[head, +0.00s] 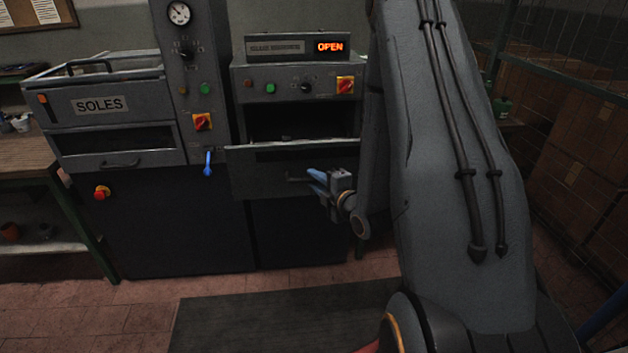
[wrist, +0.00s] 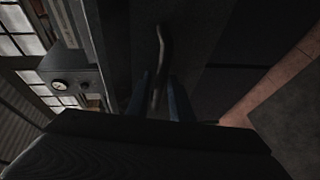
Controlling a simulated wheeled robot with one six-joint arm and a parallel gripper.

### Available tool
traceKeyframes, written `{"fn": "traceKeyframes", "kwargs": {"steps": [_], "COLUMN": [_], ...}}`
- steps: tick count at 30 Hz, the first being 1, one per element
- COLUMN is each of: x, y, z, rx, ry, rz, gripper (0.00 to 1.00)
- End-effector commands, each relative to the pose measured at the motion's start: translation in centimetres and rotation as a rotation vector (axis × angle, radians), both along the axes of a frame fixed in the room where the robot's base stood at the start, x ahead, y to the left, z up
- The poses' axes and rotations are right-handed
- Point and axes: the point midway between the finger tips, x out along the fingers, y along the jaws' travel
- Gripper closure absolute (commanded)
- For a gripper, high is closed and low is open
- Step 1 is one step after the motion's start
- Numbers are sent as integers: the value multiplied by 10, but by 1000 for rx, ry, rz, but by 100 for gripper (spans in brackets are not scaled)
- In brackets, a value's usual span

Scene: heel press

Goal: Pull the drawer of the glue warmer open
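The glue warmer (head: 298,75) stands right of the gauge column in the head view, its lit display reading OPEN. Its drawer (head: 250,175) has a grey front that appears to stand forward of the housing, with a dark cavity above it. The drawer handle (head: 295,180) is a dark bar, and it also shows in the wrist view (wrist: 163,45). My gripper (head: 316,180) has blue fingers at the handle's right end. In the wrist view my gripper (wrist: 160,95) has its fingers apart on both sides of the handle's near end, with gaps visible.
A SOLES unit (head: 100,105) with its own handle and a red knob stands to the left. A blue lever (head: 208,163) hangs beside the drawer. A dark mat (head: 270,315) lies on the floor. Cartons (head: 580,160) behind mesh stand at right.

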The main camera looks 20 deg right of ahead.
Motion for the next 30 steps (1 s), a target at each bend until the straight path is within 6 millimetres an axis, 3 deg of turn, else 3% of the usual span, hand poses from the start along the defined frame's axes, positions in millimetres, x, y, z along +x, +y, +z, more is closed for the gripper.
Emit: {"fn": "traceKeyframes", "kwargs": {"steps": [9,13,30], "x": [-50,-63,-67], "y": [-5,-6,-5], "z": [8,11,13], "rx": [1,1,1], "ry": [0,1,0], "rz": [-4,-3,0], "gripper": [80,80,80]}}
